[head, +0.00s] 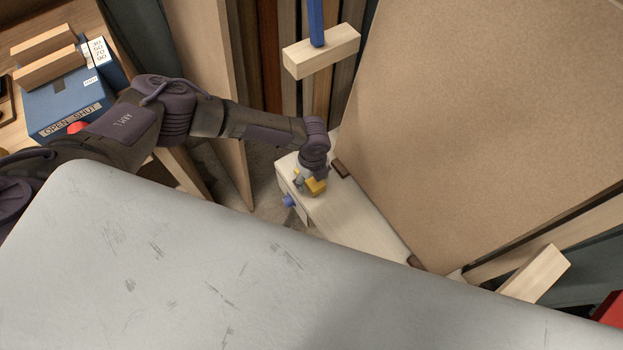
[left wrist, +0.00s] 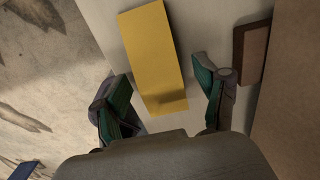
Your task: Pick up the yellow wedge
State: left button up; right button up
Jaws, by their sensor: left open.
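The yellow wedge (head: 315,186) lies on the pale bench top (head: 352,222), partly hidden by my left gripper in the head view. In the left wrist view the yellow wedge (left wrist: 153,58) is a long block whose near end lies between the two fingers. My left gripper (left wrist: 165,98) is open, with one finger on each side of the wedge and visible gaps to both. It also shows in the head view (head: 308,184), reaching down to the bench. My right gripper is in neither view.
A dark brown block (left wrist: 252,52) sits right of the wedge, near a large tan board (head: 490,120). A blue knob (head: 289,201) sticks out from the bench's left side. My grey body fills the foreground. A blue box (head: 65,100) stands on the left table.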

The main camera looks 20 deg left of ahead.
pick_arm(q)
jog(key=shift+c, duration=0.3)
jog(key=c, duration=1.2)
